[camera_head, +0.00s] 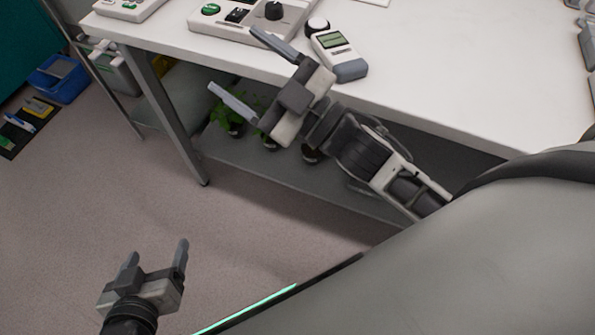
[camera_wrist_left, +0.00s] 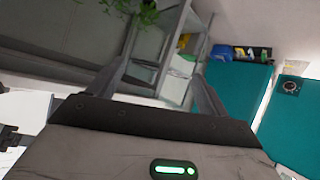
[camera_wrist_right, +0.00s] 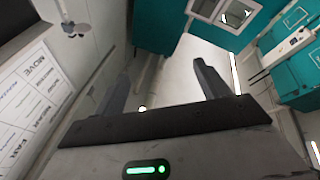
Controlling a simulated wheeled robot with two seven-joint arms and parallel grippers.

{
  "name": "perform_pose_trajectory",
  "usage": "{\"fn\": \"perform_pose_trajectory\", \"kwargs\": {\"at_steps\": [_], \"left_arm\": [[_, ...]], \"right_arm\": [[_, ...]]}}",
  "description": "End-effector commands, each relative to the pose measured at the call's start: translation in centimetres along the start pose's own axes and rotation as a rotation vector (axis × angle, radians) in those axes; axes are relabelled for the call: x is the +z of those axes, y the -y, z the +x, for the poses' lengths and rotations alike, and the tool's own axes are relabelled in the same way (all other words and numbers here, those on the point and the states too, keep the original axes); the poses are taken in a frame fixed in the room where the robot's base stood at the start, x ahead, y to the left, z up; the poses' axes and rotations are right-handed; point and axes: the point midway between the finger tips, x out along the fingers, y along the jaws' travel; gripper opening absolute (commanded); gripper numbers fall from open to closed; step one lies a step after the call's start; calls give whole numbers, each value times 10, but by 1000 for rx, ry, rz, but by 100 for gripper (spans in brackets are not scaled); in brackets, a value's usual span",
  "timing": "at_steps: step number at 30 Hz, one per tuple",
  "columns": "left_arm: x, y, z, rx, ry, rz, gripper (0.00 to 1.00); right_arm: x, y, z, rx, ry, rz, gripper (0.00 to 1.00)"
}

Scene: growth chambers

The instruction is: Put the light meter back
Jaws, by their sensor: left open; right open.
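The light meter (camera_head: 338,55), white and grey with a green display and a round white sensor, lies on the white bench top near its front edge. The light meter is in neither wrist view.
A control box (camera_head: 235,22) with a green button and black knob stands on the bench (camera_head: 455,75) beside the meter. Potted plants (camera_head: 232,122) stand on the lower shelf (camera_head: 300,185). A blue bin (camera_head: 62,85) is at the far left.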

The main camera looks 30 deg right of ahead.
Motion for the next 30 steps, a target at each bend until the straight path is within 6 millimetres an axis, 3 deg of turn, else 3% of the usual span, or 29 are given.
{"fn": "perform_pose_trajectory", "kwargs": {"at_steps": [1,3,6,8,10,14,21,26,30], "left_arm": [[0,0,0,0,1,0,78],[0,0,0,0,1,0,78],[1,0,-1,0,3,0,78],[2,0,-1,0,4,0,78],[2,0,-1,0,7,-1,78],[4,0,-2,0,10,-2,78],[4,0,-3,0,11,-2,78],[-11,-2,-13,-8,17,13,78],[-5,2,-7,-15,21,27,78]], "right_arm": [[44,12,-27,68,211,144,74],[88,32,-63,115,451,291,74],[125,68,-112,128,704,453,74],[136,86,-135,122,810,524,74],[142,102,-154,112,891,583,74],[146,115,-168,102,952,629,74],[146,115,-168,100,955,629,74],[135,108,-165,94,971,606,74],[140,110,-168,92,978,598,74]]}}
